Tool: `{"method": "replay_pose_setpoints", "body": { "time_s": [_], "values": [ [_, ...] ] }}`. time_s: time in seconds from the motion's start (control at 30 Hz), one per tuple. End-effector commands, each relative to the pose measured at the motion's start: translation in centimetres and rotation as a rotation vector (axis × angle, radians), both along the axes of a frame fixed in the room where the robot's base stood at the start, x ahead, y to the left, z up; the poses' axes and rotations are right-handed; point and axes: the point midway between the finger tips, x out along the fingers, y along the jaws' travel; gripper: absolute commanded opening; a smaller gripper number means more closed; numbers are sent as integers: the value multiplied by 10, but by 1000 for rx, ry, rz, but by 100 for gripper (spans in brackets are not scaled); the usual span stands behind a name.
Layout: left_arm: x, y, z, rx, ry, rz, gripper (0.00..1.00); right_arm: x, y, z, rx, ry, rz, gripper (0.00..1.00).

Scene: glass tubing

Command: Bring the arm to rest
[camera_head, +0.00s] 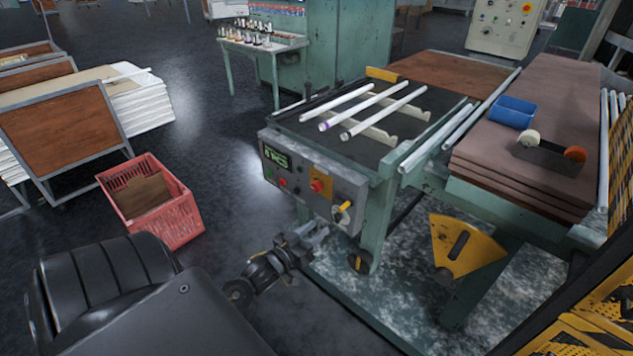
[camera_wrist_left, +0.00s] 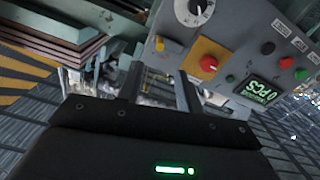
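My left gripper (camera_head: 316,235) is low in front of the green machine (camera_head: 376,215), just below its grey control panel (camera_head: 335,197). In the left wrist view, the two dark fingers (camera_wrist_left: 159,78) stand apart with a gap between them and nothing held. The control panel also shows close beyond the fingers in that view, with a red button (camera_wrist_left: 209,63), a dial and a green display. Whether the fingers touch the machine cannot be told. My right gripper is not in view.
Several glass tubes (camera_head: 362,111) lie on racks on the machine top. A red crate (camera_head: 178,222) stands on the floor at left. Open floor (camera_head: 225,160) lies between crate and machine.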

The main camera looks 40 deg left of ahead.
Motion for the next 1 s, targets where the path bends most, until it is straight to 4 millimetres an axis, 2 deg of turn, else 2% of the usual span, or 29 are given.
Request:
{"method": "replay_pose_setpoints", "body": {
  "time_s": [0.37, 0.47, 0.57, 0.67, 0.73, 0.8, 0.87, 0.9, 0.97, 1.0],
  "values": [
    [0, 0, 0, 4, 0, 0, 36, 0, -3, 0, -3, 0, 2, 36],
    [0, 0, -2, 59, 11, 1, 36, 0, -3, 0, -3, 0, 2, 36],
    [-5, 12, -43, 190, 119, 9, 36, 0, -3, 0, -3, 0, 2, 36],
    [-21, 29, -109, 306, 281, 20, 36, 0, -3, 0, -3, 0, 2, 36],
    [-41, 39, -162, 372, 411, 21, 36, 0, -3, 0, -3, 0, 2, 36],
    [-68, 44, -214, 424, 542, 12, 36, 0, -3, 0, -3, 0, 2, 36],
    [-94, 45, -255, 457, 651, -1, 36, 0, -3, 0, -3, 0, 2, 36],
    [-113, 43, -282, 473, 723, -14, 36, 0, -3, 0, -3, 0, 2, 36],
    [-145, 38, -319, 492, 829, -40, 36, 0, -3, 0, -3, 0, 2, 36],
    [-168, 33, -343, 499, 900, -60, 36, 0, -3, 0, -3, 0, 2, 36]
  ]
}}
